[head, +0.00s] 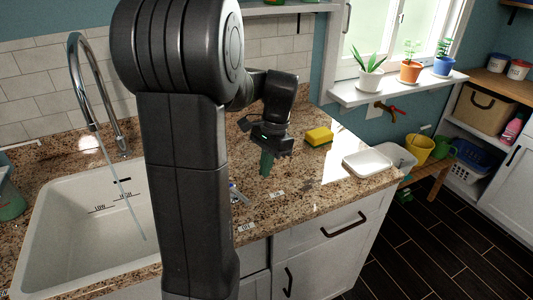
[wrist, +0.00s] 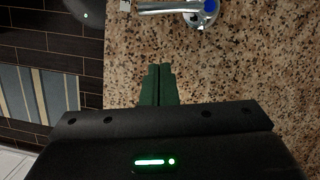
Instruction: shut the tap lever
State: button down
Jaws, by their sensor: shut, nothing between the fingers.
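A chrome tap (head: 85,85) arches over the white sink at the left, and a stream of water (head: 120,190) runs from its spout into the basin. A chrome lever with a blue cap sits on the counter right of the sink; it shows at the top of the wrist view (wrist: 165,9) and, partly hidden by my arm, in the head view (head: 237,192). My gripper (head: 265,172) points down over the counter, right of the lever and apart from it. Its green fingers (wrist: 158,68) are shut and empty.
Small white labels (head: 247,227) lie on the granite counter (head: 310,187) near the lever. A yellow sponge (head: 319,137) and a white dish (head: 367,164) stand to the right. The white sink (head: 70,225) is at the left. Potted plants line the sill (head: 395,90).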

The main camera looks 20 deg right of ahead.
aim_at(239, 196)
jog(key=x, duration=0.3)
jog(key=shift+a+f, duration=0.1)
jog(key=shift+f, duration=0.3)
jog(key=a, duration=0.1)
jog(key=s+a, duration=0.1)
jog(key=a, duration=0.1)
jog(key=shift+a+f, duration=0.15)
jog(key=shift+a+f+p, duration=0.15)
jog(key=shift+a+p, duration=0.05)
jog(key=shift+p, duration=0.1)
